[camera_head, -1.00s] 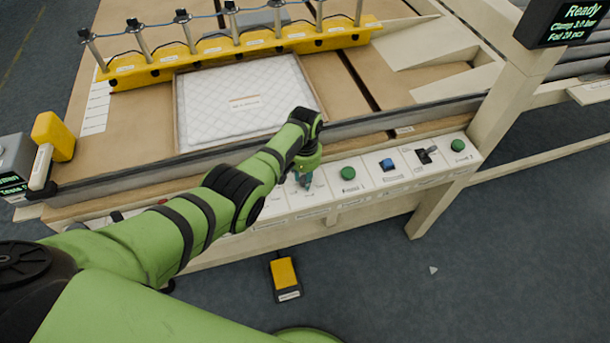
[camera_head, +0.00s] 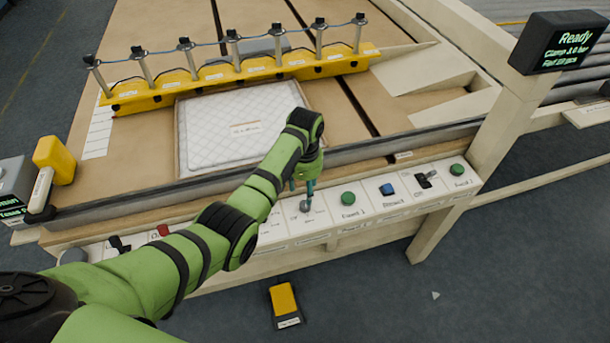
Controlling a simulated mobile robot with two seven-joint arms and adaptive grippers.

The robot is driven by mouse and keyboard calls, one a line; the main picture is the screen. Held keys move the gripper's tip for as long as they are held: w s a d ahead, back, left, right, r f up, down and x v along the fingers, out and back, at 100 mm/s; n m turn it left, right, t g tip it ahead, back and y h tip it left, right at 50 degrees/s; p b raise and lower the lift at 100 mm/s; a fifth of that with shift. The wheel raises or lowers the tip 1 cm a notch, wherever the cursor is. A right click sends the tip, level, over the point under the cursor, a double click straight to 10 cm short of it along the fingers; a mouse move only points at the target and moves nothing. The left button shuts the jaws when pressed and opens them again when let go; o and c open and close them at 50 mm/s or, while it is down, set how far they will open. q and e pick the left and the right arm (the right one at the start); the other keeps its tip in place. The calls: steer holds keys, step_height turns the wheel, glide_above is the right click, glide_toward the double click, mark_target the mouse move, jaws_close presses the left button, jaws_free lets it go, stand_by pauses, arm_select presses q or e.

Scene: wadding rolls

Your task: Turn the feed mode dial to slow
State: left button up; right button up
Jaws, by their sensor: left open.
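A small grey dial (camera_head: 305,206) sits on the white control panel (camera_head: 330,219) along the table's front edge. The lettering around it is too small to read, so I cannot tell its setting. My left gripper (camera_head: 302,190) points down at this dial with its teal fingers apart. One finger shows on each side above the dial. I cannot tell whether the fingers touch it. My left forearm hides part of the panel to the left. My right gripper is not in view.
A red button (camera_head: 163,230) is at left. A yellow pedal (camera_head: 284,299) lies on the floor. A screen (camera_head: 566,42) reads "Ready".

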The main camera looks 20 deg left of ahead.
arm_select(q)
steer(key=shift+r, duration=2.4)
